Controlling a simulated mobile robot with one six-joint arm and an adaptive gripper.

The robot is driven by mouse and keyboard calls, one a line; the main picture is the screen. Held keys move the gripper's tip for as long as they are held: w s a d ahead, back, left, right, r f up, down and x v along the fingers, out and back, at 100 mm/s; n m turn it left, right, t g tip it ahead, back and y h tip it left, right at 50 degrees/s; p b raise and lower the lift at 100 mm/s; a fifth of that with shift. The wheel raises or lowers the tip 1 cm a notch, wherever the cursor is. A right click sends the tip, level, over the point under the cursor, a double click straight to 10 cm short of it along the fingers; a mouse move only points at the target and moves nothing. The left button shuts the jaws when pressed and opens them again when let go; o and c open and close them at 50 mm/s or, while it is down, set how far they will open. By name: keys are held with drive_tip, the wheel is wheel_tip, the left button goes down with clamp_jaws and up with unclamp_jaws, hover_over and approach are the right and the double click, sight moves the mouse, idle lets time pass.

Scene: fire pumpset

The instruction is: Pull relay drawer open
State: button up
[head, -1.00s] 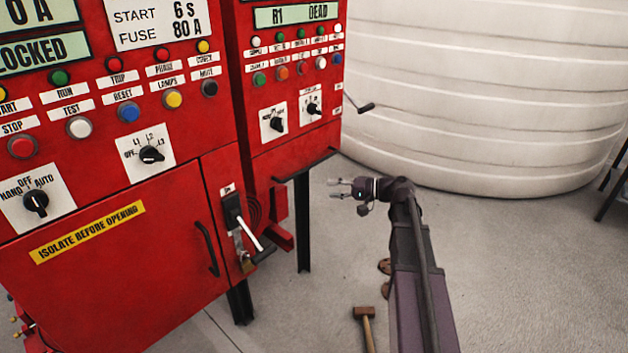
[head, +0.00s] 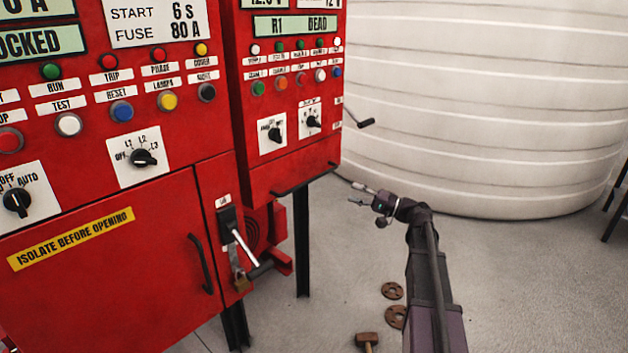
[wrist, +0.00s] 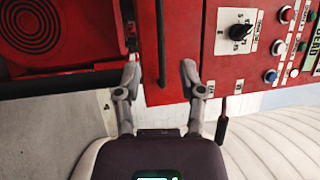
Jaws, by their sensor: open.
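The relay drawer (head: 292,172) is the red lower front of the right cabinet, with a long black bar handle (head: 305,180) along its bottom edge. It looks closed. My gripper (head: 358,195) is open and empty, to the right of the handle's right end and slightly lower, apart from it in the head view. In the wrist view the handle (wrist: 160,40) runs upright in the picture, lined up with the gap between my open fingers (wrist: 160,72). Its near end reaches about fingertip level; I cannot tell how far off in depth it is.
A black crank handle (head: 362,123) sticks out from the cabinet's right side, above my gripper. The left cabinet has a padlocked lever (head: 240,245). A large white tank (head: 480,110) stands behind.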

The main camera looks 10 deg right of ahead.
sight(313, 179)
drive_tip(key=p+x, duration=0.2)
drive_tip(key=x, duration=1.1)
drive_tip(key=shift+w+a, duration=0.2)
drive_tip(key=shift+a, duration=0.1)
clamp_jaws()
drive_tip(key=shift+d, duration=0.1)
